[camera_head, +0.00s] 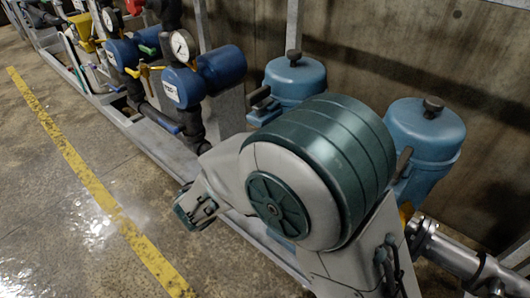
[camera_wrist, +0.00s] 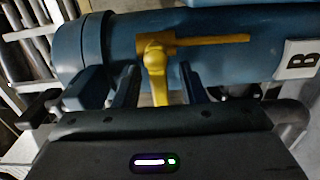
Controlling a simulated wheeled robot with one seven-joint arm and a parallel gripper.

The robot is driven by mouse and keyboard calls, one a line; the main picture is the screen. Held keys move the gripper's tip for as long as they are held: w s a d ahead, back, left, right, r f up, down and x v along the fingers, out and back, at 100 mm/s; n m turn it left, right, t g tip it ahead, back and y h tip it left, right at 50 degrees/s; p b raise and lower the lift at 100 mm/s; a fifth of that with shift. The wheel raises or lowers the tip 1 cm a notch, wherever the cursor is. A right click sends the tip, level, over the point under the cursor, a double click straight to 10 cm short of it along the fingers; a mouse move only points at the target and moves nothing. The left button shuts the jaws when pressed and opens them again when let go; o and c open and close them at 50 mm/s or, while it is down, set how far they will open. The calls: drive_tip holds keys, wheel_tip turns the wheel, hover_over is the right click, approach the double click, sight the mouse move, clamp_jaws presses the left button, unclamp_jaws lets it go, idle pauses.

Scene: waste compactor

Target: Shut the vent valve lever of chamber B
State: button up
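In the wrist view a yellow vent valve lever (camera_wrist: 215,39) sits in front of a blue cylinder (camera_wrist: 255,60) with a white label "B" (camera_wrist: 297,59). A thin yellow bar runs right from the hub, along the cylinder. A thicker yellow piece (camera_wrist: 157,72) comes from the hub toward my gripper. My gripper (camera_wrist: 158,82) is open, one dark finger on each side of that thicker piece, with gaps visible on both sides. Contact with the yellow piece cannot be told. In the head view I cannot make out my gripper or which vessel is chamber B.
In the head view two blue vessels (camera_head: 426,134) (camera_head: 294,78) stand along the concrete wall, partly behind my arm. Blue valves with gauges (camera_head: 183,46) line the pipework at the upper left. A metal pipe (camera_head: 455,255) runs at the lower right. Floor left of the yellow line (camera_head: 90,185) is clear.

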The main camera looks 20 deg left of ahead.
drive_tip(key=p+v, duration=0.2)
drive_tip(key=v, duration=1.2)
drive_tip(key=shift+p, duration=0.3)
drive_tip(key=shift+d, duration=0.15)
